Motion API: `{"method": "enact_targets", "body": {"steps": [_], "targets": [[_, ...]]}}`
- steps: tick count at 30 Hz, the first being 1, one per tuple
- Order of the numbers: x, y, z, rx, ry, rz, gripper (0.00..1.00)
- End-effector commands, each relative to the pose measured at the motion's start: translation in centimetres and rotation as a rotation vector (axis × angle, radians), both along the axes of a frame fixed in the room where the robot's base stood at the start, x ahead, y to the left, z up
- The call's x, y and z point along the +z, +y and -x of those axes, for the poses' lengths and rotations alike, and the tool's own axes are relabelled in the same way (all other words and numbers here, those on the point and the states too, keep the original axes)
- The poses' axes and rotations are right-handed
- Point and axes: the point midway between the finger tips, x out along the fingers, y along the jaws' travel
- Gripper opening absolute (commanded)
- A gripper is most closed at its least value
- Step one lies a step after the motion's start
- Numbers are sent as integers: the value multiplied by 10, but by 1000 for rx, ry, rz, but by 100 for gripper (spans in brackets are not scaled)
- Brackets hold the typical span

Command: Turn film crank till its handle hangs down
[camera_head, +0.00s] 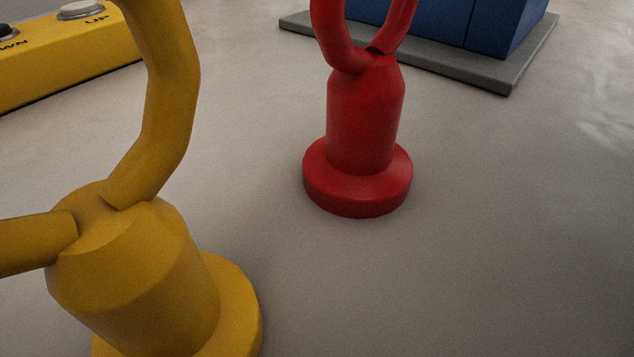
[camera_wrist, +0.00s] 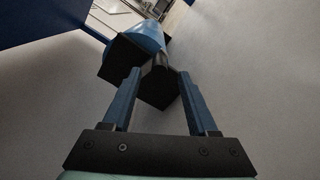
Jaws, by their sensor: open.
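My gripper (camera_wrist: 160,76) shows in the wrist view with its two blue fingers spread apart. Just beyond and between the fingertips is a dark, blocky part with a short black cylinder (camera_wrist: 160,63), beside a rounded blue body (camera_wrist: 143,36). This may be the film crank and its handle, but I cannot tell for sure, nor which way a handle points. I cannot tell whether the fingers touch it. Neither the gripper nor a clear crank shows in the head view.
In the head view, a yellow post with a loop (camera_head: 140,270) stands near left and a red one (camera_head: 365,115) in the middle. A yellow button box (camera_head: 60,70) is at upper left. A blue cabinet (camera_head: 490,25) stands on a grey slab (camera_head: 500,78). Floor at right is clear.

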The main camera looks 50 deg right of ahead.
Motion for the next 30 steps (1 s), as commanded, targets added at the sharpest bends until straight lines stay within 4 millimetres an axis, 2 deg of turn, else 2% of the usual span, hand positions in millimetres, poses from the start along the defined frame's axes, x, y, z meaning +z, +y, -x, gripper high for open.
{"method": "enact_targets", "body": {"steps": [1, 6, 12, 18, 26, 30], "targets": [[0, -13, 0, -4, 0, 3, 59], [-1, -49, -3, -3, 1, 3, 59], [-1, -79, -6, -1, 0, 3, 59], [0, -92, -8, 1, 0, 2, 59], [1, -93, -8, 2, 1, 1, 59], [0, -92, -8, 2, 1, 1, 36]]}}
